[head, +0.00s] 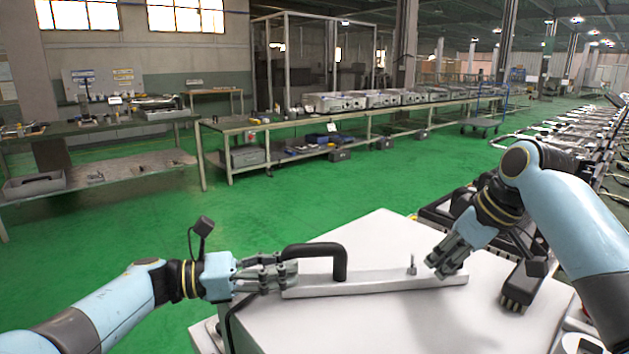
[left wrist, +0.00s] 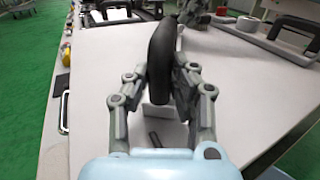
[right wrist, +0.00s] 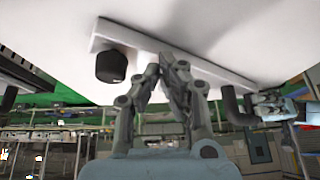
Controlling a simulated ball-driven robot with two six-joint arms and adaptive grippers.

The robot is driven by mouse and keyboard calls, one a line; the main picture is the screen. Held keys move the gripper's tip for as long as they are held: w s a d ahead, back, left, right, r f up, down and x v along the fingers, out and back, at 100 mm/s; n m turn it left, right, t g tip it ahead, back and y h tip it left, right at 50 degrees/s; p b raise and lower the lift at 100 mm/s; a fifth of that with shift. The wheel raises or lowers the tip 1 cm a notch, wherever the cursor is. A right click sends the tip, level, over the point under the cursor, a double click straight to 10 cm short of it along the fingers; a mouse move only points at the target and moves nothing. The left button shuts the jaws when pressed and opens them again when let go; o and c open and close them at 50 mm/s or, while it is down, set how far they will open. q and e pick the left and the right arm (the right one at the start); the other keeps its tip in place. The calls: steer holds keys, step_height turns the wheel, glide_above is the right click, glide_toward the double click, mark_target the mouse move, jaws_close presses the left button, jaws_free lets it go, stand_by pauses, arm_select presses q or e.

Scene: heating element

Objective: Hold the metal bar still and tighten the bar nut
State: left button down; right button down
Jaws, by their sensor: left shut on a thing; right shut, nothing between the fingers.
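The pale metal bar (head: 375,281) lies along the white top, with a black arched handle (head: 315,249) at its left part. The bar nut (head: 412,265) shows as a small grey upright piece near the bar's right end. My left gripper (head: 292,271) is shut on the black handle, which stands between its fingers in the left wrist view (left wrist: 161,65). My right gripper (head: 433,267) is shut and empty, just right of the nut and close above the bar. In the right wrist view its fingertips (right wrist: 167,66) overlap the bar (right wrist: 215,72); the nut cannot be made out there.
The white top (head: 370,235) is mostly clear behind the bar. A black block-like piece (head: 524,283) lies right of the bar, under my right arm. A dark cylinder (right wrist: 111,66) shows by the bar's end in the right wrist view. Long workbenches (head: 300,124) stand well behind.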

steer(key=shift+w+a, duration=0.15)
steer(key=shift+a, duration=0.25)
stand_by(0.3)
steer(key=shift+s+a, duration=0.35)
steer(key=shift+s, duration=0.15)
stand_by(0.4)
steer(key=shift+s+a, duration=0.3)
steer(key=shift+a, duration=0.3)
steer(key=shift+s+d, duration=0.1)
steer(key=shift+s+d, duration=0.1)
steer(key=shift+s, duration=0.15)
step_height(320, 180, up, 6)
steer(key=shift+w, duration=0.15)
stand_by(0.5)
